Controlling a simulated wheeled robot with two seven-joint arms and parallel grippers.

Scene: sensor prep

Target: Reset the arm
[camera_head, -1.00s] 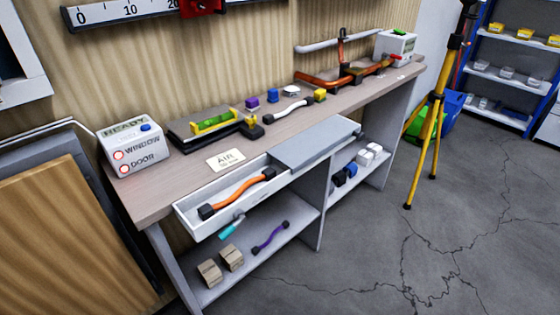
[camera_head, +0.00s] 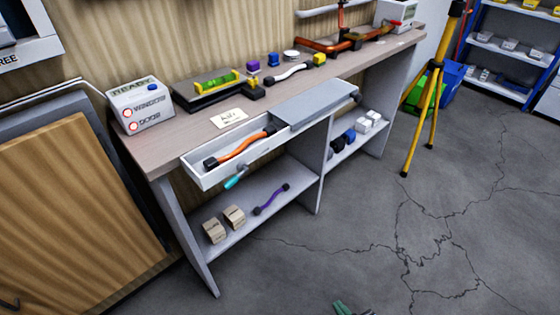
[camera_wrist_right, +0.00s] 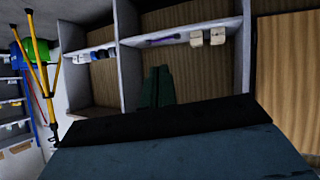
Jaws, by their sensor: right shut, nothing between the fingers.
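My right gripper (camera_head: 343,308) shows only its green fingertips at the bottom edge of the head view, over the floor and in front of the workbench. In the right wrist view its dark green fingers (camera_wrist_right: 158,88) are together with nothing between them. The fingers point toward the bench's lower shelves and touch nothing that I can see. The rest of the right arm is out of the head view. My left gripper is not in view.
A yellow tripod (camera_head: 423,115) stands at right. The cracked floor (camera_head: 350,230) in front is clear.

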